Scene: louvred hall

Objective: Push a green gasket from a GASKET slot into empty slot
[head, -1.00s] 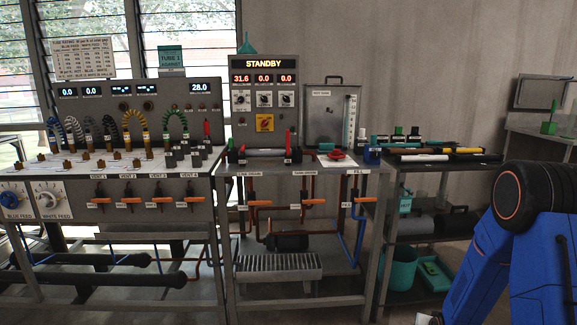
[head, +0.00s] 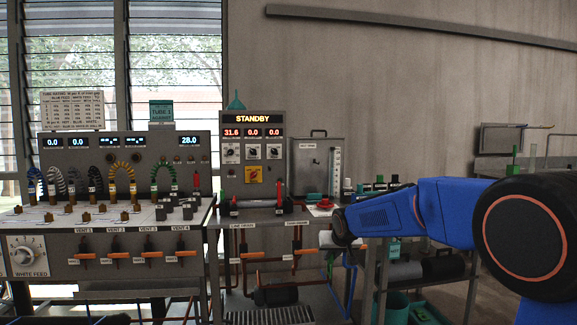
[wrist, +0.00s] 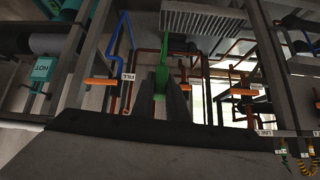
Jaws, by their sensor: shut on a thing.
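My gripper (wrist: 161,102) is shut on a green piece (wrist: 162,76) in the wrist view. The piece is narrow and stands out past the fingertips; I cannot tell whether it is a gasket. In the head view my arm reaches in from the right, with the wrist in front of the middle bench's right end. The gripper's tip is small and dark there, below the bench top. No GASKET label or empty slot can be made out in either view.
The middle bench carries a STANDBY panel (head: 252,150) and a grey tank (head: 317,165). Orange valve handles (head: 250,255) and copper and blue pipes are below it. The left console (head: 120,245) has coloured hoses. A teal bin (head: 393,306) stands low at right.

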